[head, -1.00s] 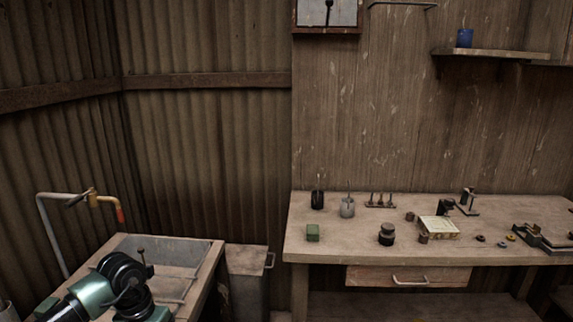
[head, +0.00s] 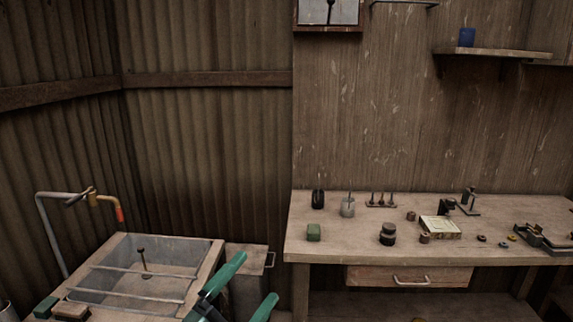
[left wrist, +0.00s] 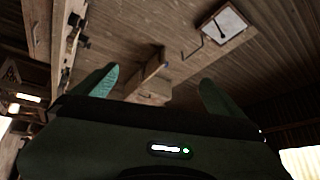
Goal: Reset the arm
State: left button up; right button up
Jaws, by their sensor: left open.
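My left gripper (head: 258,276) shows at the bottom of the head view as two green fingers, spread apart with nothing between them. In the left wrist view the open fingers (left wrist: 158,78) point up towards the plank wall, with nothing held. The rest of my left arm is mostly out of the head view. My right gripper is in neither view.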

pick_arm(q)
jog(key=s+a+f+n+g+y, duration=0.2)
jog(key=s+a+f+n+y, duration=0.2)
jog(key=a+f+n+y, duration=0.35)
jog(key=s+a+f+n+g+y, duration=0.3)
jog(key=a+f+n+y, duration=0.35)
jog(key=f+n, duration=0.25)
jog(key=s+f+n+g+h, duration=0.1)
jog(key=s+f+g, duration=0.45)
jog(key=s, duration=0.45)
jog(key=s+f+n+g+h, duration=0.1)
jog(key=s+f+g, duration=0.4)
jog(key=s, duration=0.5)
notch_tip(320, 180, down, 28)
jog(key=s, duration=0.3)
jog(key=s+a+f+g, duration=0.1)
jog(key=s+a+f, duration=0.2)
jog(key=s+f, duration=1.2)
jog(key=shift+s, duration=0.55)
